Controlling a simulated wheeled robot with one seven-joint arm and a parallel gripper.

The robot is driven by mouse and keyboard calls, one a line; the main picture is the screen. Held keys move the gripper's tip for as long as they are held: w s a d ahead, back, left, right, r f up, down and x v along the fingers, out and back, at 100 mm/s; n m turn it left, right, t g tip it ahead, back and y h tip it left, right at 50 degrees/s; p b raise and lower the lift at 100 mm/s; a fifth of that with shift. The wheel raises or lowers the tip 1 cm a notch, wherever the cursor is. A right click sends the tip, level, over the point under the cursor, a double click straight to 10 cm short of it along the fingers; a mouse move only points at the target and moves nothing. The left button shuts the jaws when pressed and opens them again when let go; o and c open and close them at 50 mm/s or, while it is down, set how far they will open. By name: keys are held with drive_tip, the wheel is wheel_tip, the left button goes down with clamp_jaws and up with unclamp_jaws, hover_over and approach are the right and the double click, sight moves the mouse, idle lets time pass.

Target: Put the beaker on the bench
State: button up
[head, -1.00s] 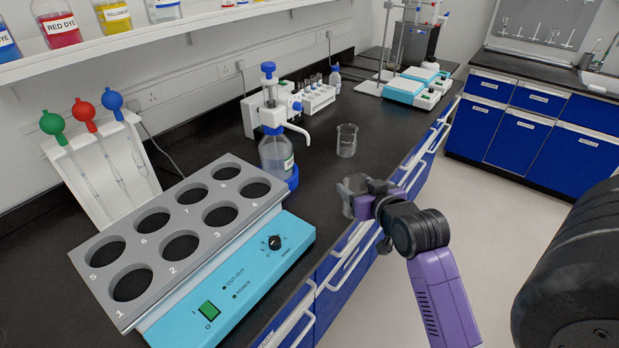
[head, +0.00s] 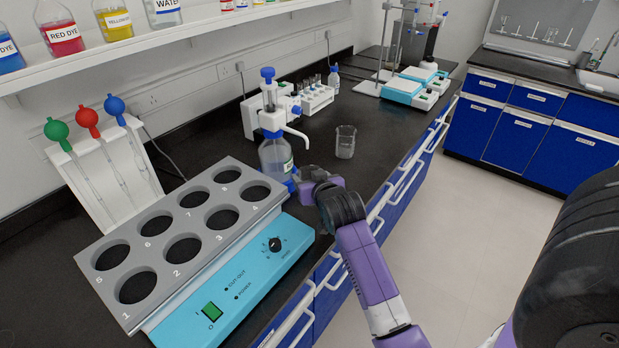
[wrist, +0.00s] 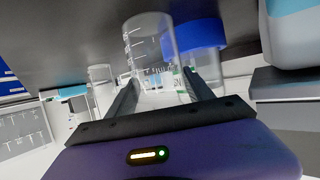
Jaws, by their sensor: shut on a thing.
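My gripper (head: 304,180) is low at the bench (head: 237,150), just right of the dispenser bottle's blue base. In the wrist view, my gripper (wrist: 162,80) is shut on a clear graduated beaker (wrist: 150,48). That view is upside down, with the bench surface at the top. The held beaker's base is close to the bench; I cannot tell whether it touches. In the head view the held beaker is mostly hidden by my gripper. A second clear beaker (head: 345,143) stands upright further back; it also shows at the left in the wrist view (wrist: 101,88).
The dispenser bottle (head: 275,158) is very close to my gripper. A blue heating unit with a grey holed block (head: 160,222) fills the bench's near left. A tube rack (head: 318,98) stands behind. The bench's right edge has drawer handles (head: 388,192) below.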

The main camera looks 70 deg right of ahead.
drive_tip(key=shift+f, duration=0.2)
drive_tip(key=shift+f, duration=0.15)
drive_tip(key=o, duration=1.4)
drive_tip(key=shift+r, duration=0.25)
drive_tip(key=b+v, duration=0.1)
drive_tip(key=v, duration=1.1)
drive_tip(key=shift+f, duration=0.15)
